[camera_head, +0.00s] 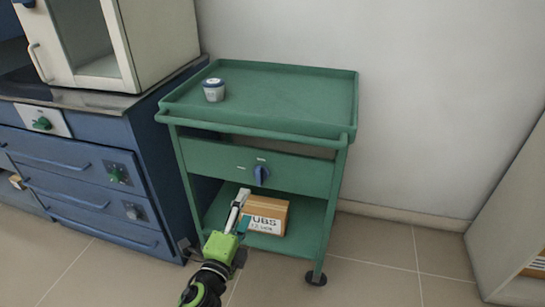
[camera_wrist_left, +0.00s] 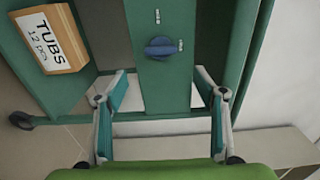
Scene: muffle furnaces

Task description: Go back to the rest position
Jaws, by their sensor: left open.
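My left gripper (camera_head: 241,211) is in front of the green trolley (camera_head: 327,184), low near its bottom shelf. In the left wrist view its two fingers (camera_wrist_left: 160,88) are spread wide, with nothing between them. The trolley's drawer front with a blue knob (camera_wrist_left: 163,47) is seen beyond the fingers. A cardboard box marked TUBS (camera_head: 268,213) sits on the lower shelf, partly behind the gripper in the head view. It also shows at the upper left of the left wrist view (camera_wrist_left: 50,36), apart from the fingers. My right gripper is not in view.
A small white and grey jar (camera_head: 214,90) stands on the trolley's top tray. Blue drawer cabinets (camera_head: 75,175) stand close on the left, with a white furnace (camera_head: 158,40) on top. A pale cabinet (camera_head: 515,220) is at the right. The floor between it and the trolley is clear.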

